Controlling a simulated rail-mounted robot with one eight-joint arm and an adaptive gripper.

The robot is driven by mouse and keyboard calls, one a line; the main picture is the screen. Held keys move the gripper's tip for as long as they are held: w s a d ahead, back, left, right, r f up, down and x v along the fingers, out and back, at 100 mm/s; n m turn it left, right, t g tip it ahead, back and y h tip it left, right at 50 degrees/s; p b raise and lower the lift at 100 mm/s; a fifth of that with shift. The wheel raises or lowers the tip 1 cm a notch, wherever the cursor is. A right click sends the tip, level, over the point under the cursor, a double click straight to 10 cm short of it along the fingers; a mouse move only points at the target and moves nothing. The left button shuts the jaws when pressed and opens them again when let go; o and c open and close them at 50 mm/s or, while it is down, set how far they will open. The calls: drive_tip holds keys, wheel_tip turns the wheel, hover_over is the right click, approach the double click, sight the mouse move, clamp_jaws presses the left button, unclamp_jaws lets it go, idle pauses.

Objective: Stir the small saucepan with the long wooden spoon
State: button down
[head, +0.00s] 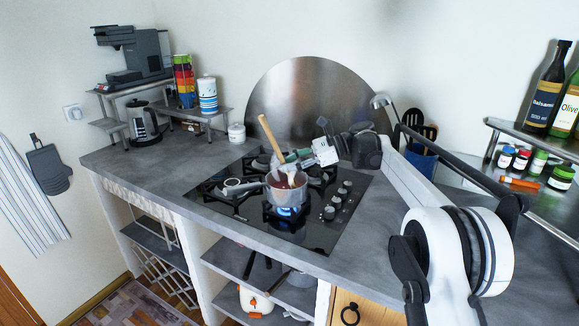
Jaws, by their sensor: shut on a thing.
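The small saucepan (287,192) stands on a front burner of the black gas hob, with a blue flame under it. Reddish contents show inside it. The long wooden spoon (268,132) stands tilted in the saucepan, its handle leaning up to the left and its lower end hidden inside the pan. My gripper (284,163) reaches in from the right, just above the pan, and is shut on the spoon around the middle of its handle. The fingertips are small and partly blurred into the spoon.
The hob (330,232) has knobs on its right side. A round metal splash plate (300,95) stands behind. A kettle (143,124) and a white jar (236,133) are at left. A blue utensil holder (421,160) is at right. The counter's left front (150,165) is clear.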

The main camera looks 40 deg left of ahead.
drive_tip(key=shift+s+a+r+p, duration=0.15)
drive_tip(key=shift+s+r+p, duration=0.2)
drive_tip(key=shift+r, duration=0.7)
drive_tip(key=shift+s+a+r+p, duration=0.25)
drive_tip(key=shift+s+r, duration=0.25)
drive_tip(key=shift+r, duration=0.6)
drive_tip(key=shift+s+a+r+p, duration=0.1)
drive_tip(key=shift+s+r+p, duration=0.3)
drive_tip(key=shift+r, duration=0.65)
drive_tip(key=shift+r+p, duration=1.25)
drive_tip(key=shift+r, duration=1.25)
drive_tip(key=shift+f, duration=0.1)
